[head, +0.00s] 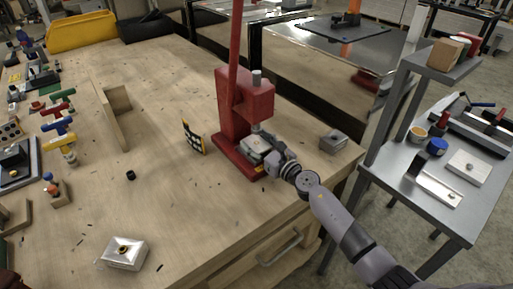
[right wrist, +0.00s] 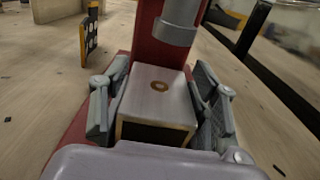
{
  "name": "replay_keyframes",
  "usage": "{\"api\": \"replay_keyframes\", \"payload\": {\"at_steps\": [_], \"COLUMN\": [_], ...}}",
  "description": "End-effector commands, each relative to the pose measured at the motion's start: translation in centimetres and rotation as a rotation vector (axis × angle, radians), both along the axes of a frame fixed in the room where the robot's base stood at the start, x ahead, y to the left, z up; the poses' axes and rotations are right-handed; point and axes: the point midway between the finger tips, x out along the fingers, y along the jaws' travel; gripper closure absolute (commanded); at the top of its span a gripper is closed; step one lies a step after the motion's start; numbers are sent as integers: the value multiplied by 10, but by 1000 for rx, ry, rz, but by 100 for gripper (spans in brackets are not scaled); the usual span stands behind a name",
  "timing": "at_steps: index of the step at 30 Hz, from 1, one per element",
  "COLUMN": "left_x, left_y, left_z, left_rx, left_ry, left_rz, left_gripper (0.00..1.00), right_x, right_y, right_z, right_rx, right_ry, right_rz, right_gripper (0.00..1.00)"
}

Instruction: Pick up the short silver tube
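A short silver tube (right wrist: 157,95), boxy with a round copper-coloured hole in its top, sits on the base of the red press (head: 233,115). It also shows in the head view (head: 254,147). My right gripper (head: 262,155) reaches in at the press. In the right wrist view its fingers (right wrist: 157,108) stand on both sides of the tube, spread, with narrow gaps visible. The tube's near end looks open and dark. Two similar silver pieces lie on the bench, one at the front left (head: 124,254) and one right of the press (head: 333,140). My left gripper is not in view.
The press's grey ram (right wrist: 181,22) hangs just above and behind the tube. A small black ring (head: 130,175) lies on the bench. A grey metal cart (head: 430,190) with parts stands at the right.

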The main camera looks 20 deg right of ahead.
Motion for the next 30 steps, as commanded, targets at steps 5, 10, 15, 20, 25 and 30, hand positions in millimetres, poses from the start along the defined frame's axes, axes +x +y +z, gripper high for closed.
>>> {"api": "replay_keyframes", "payload": {"at_steps": [5,10,15,20,25,30], "left_x": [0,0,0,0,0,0], "left_y": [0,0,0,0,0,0], "left_z": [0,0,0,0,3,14], "left_rx": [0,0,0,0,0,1], "left_ry": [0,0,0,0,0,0], "left_rz": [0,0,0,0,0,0], "left_gripper": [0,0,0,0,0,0], "right_x": [0,0,0,0,0,0], "right_y": [0,0,0,0,0,-1], "right_z": [0,0,0,1,4,18], "right_rx": [0,0,0,0,-1,-2], "right_ry": [0,0,0,-1,-1,-3], "right_rz": [0,0,0,0,0,-1], "right_gripper": [59,70,81,88,88,88]}}
